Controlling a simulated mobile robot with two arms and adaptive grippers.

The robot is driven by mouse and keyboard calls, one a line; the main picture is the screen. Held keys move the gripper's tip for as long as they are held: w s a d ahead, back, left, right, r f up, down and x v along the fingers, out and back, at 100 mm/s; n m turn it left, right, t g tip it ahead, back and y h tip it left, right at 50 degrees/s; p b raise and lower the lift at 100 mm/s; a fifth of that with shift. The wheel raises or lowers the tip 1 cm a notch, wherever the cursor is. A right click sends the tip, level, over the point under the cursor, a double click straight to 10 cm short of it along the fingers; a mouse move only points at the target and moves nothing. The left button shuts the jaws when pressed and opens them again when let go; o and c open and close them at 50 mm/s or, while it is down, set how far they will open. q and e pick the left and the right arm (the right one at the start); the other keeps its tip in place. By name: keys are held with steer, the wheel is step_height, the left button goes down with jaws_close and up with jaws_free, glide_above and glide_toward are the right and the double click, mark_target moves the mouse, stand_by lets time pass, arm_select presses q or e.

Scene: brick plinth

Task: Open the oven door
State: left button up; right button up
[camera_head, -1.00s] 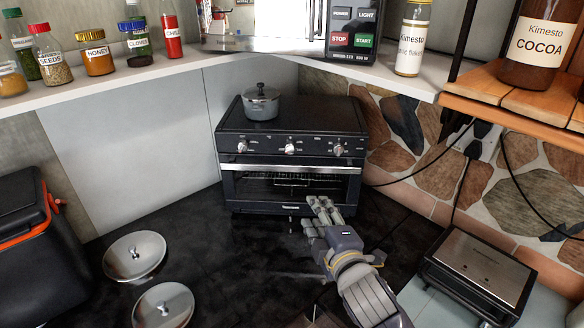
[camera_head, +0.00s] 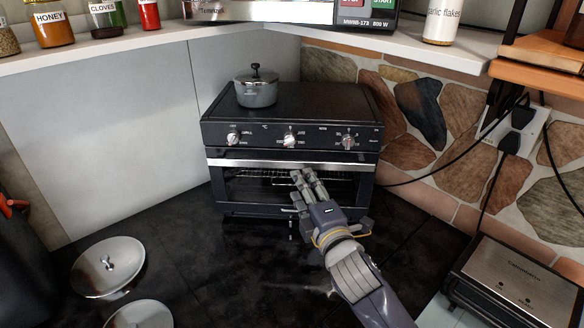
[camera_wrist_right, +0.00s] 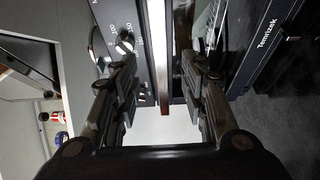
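The black oven (camera_head: 290,120) stands on the dark counter, with a row of knobs above its door. Its glass door (camera_head: 245,190) looks shut, with a rack dimly visible behind the glass. The silver handle bar (camera_head: 250,162) runs along the door's top edge; it also shows in the wrist view (camera_wrist_right: 160,50). My right gripper (camera_head: 309,180) is in front of the door, just below the handle in the head view. In the wrist view its fingers (camera_wrist_right: 160,95) are apart, with the handle bar lined up in the gap between them. Contact with the handle cannot be told. My left gripper is out of view.
A grey lidded pot (camera_head: 257,92) stands on the oven. Two metal lids, one here (camera_head: 107,265), lie on the counter at left. A black and silver appliance (camera_head: 515,285) is at lower right. A shelf with jars (camera_head: 52,25) runs above. Counter before the oven is mostly clear.

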mark_target(290, 166)
steer(key=p+x, duration=0.1)
steer(key=x, duration=0.6)
steer(key=shift+w+p, duration=0.3)
steer(key=shift+p, duration=0.05)
steer(key=shift+w+a, duration=0.2)
steer(key=shift+w, duration=0.35)
jaws_close()
